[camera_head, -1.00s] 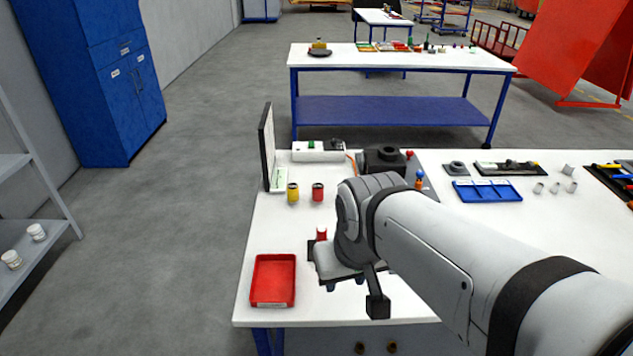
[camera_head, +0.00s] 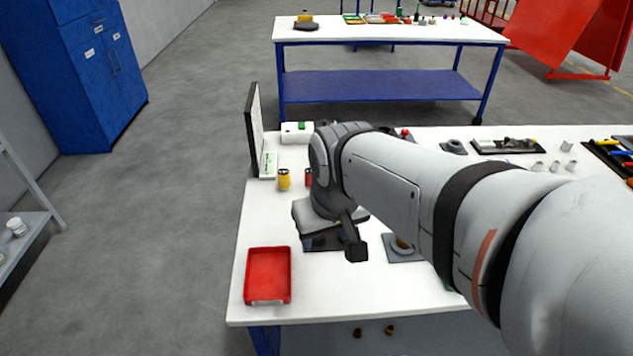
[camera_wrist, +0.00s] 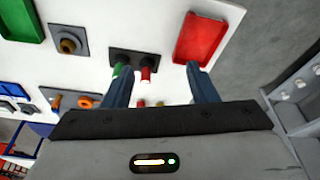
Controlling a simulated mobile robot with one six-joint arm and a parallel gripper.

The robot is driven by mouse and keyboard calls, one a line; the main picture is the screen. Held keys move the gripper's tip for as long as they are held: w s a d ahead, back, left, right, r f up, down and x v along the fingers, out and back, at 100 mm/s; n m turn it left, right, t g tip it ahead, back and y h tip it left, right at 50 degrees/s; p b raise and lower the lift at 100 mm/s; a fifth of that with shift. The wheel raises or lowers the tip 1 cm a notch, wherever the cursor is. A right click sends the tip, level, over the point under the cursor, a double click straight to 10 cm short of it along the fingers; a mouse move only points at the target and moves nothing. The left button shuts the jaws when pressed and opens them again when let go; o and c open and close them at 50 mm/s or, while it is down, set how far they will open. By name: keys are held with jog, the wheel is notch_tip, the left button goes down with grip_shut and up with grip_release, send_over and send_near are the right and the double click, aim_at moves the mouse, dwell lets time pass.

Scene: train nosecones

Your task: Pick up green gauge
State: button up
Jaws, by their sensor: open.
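The green gauge (camera_wrist: 117,70) shows in the wrist view as a small green cylinder at the left end of a dark stand (camera_wrist: 136,57). A red gauge (camera_wrist: 146,73) stands at the other end. My gripper (camera_wrist: 158,72) is open and empty. Its left finger overlaps the green gauge in the picture, and the red gauge shows between the fingers. I cannot tell whether the finger touches the green gauge. In the head view my wrist hides both gauges, and only part of the dark stand (camera_head: 325,241) shows below it.
A red tray (camera_head: 268,275) lies at the table's front left. A yellow can (camera_head: 284,179) and an upright panel (camera_head: 255,130) stand behind. A grey base with a brass piece (camera_head: 402,247) is right of my wrist. A green tray (camera_wrist: 20,18) shows in the wrist view.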

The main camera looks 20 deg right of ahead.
jog(key=w+d+f+g+b, duration=0.1)
jog(key=w+d+f+b, duration=0.1)
jog(key=w+d+f, duration=0.2)
jog(key=w+d+f+n+g+b, duration=0.1)
jog(key=w+d+f+b, duration=0.1)
jog(key=w+d+f, duration=0.2)
jog(key=w+d+f+n+g+b, duration=0.1)
jog(key=w+d+f, duration=0.3)
jog(key=w, duration=0.5)
jog(key=shift+d+b, duration=0.45)
jog(key=shift+w+d+f, duration=0.1)
jog(key=shift+f, duration=0.1)
jog(key=f, duration=0.7)
jog(key=shift+w+f+p, duration=0.15)
jog(key=shift+w+p, duration=0.1)
jog(key=shift+p, duration=0.1)
jog(key=shift+c, duration=0.5)
jog(key=c, duration=1)
